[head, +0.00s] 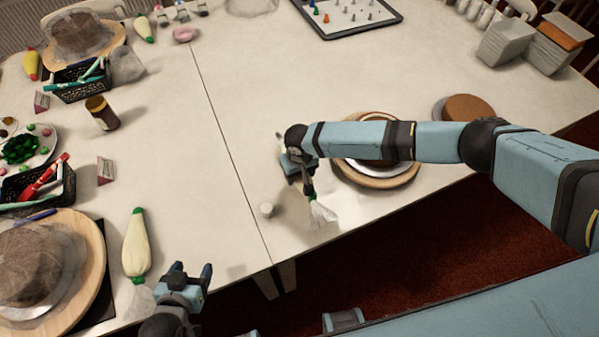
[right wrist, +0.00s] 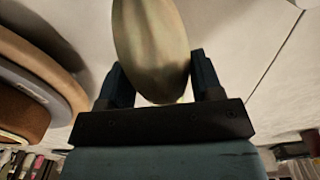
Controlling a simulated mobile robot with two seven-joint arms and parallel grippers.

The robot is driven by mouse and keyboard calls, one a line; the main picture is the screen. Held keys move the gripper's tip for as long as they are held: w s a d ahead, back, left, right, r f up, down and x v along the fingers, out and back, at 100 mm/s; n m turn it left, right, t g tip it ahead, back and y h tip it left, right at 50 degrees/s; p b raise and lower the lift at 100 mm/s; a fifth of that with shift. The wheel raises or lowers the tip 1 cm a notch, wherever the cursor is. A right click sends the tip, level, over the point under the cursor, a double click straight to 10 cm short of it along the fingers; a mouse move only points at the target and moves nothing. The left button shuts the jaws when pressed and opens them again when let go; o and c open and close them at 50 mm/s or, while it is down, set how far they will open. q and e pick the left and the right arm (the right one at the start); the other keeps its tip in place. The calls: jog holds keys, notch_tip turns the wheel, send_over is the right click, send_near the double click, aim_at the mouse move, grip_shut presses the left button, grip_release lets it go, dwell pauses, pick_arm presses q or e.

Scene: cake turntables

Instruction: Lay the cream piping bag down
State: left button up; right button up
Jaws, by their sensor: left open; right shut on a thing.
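My right gripper (head: 299,168) is shut on the cream piping bag, near the front edge of the right-hand table. In the right wrist view the bag's pale, rounded body (right wrist: 150,45) lies between the two fingers. In the head view its flared whitish end (head: 322,214) and a green band show below the gripper; most of the body is hidden by the gripper. I cannot tell whether the bag touches the tabletop. My left gripper (head: 191,277) is open and empty at the front of the left-hand table, right of another cream bag with green ends (head: 136,246).
A turntable with a cake (head: 385,182) stands beside my right forearm, partly hidden by it. A small white cylinder (head: 267,210) stands left of the held bag. A covered cake (head: 38,262) is at front left. The table (head: 240,110) is clear behind my right gripper.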

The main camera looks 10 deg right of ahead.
jog(key=shift+f, duration=0.15)
jog(key=shift+f, duration=0.1)
jog(key=shift+f, duration=0.2)
jog(key=shift+f+b, duration=0.55)
jog(key=shift+f, duration=0.1)
dwell(0.3)
jog(key=o, duration=0.7)
